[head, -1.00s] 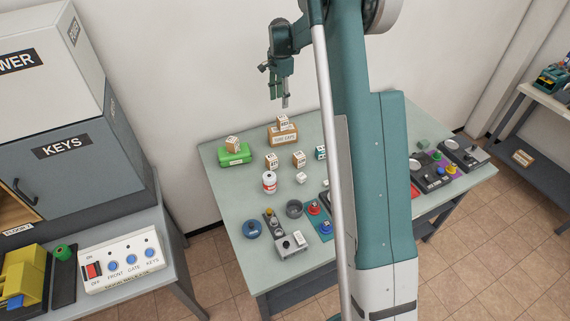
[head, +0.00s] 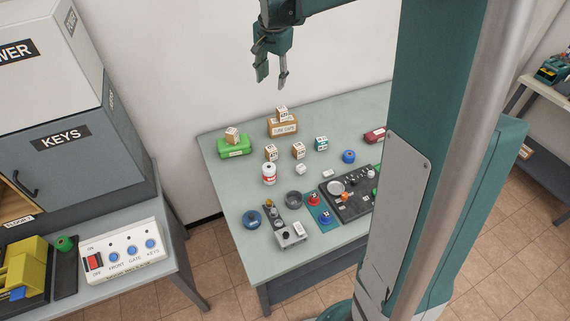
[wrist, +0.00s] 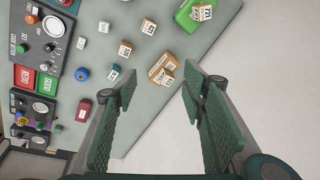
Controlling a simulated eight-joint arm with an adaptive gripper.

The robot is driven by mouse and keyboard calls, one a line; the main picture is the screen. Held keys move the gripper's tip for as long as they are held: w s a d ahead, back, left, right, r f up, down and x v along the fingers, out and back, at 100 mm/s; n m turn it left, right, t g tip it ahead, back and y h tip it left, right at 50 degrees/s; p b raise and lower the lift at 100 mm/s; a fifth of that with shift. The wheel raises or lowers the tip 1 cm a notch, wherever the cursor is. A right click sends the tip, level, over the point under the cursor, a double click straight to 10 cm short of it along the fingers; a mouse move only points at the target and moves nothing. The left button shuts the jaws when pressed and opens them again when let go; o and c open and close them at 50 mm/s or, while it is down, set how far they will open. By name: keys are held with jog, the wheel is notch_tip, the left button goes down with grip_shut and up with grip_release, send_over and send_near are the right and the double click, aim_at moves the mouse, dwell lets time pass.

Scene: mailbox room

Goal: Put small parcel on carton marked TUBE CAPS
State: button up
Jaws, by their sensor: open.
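The brown carton marked TUBE CAPS (head: 290,131) stands near the back edge of the table. A small brown-and-white parcel (head: 282,113) rests on top of it, apart from my gripper. In the wrist view this parcel (wrist: 167,80) and the carton (wrist: 158,64) show beyond the gap between the fingers. Similar parcels stand on the table (head: 270,153) (head: 298,151) and on a green box (head: 232,135). I cannot tell which parcel the task names. My gripper (head: 272,84) is open and empty, pointing down, raised above the table's back edge.
Control panels (head: 347,193) fill the table's right side. The wall is close behind. My arm hides the table's right end.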

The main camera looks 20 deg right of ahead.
jog(key=s+a+r+n+t, duration=0.1)
jog(key=s+a+r+n, duration=0.25)
jog(key=s, duration=0.65)
jog(key=s+a+r+n+t, duration=0.1)
jog(key=s+a+r+n, duration=0.3)
jog(key=s, duration=0.6)
jog(key=s+a+f+n+t, duration=0.1)
jog(key=s+a+f+n, duration=0.1)
jog(key=s, duration=0.7)
jog(key=s+a+f+n+t, duration=0.1)
jog(key=s+a+f+n, duration=0.1)
jog(key=s+f, duration=0.3)
jog(key=shift+s+a+f+t, duration=0.35)
jog(key=shift+s+a, duration=0.5)
jog(key=shift+s, duration=1.55)
jog(key=shift+n, duration=0.25)
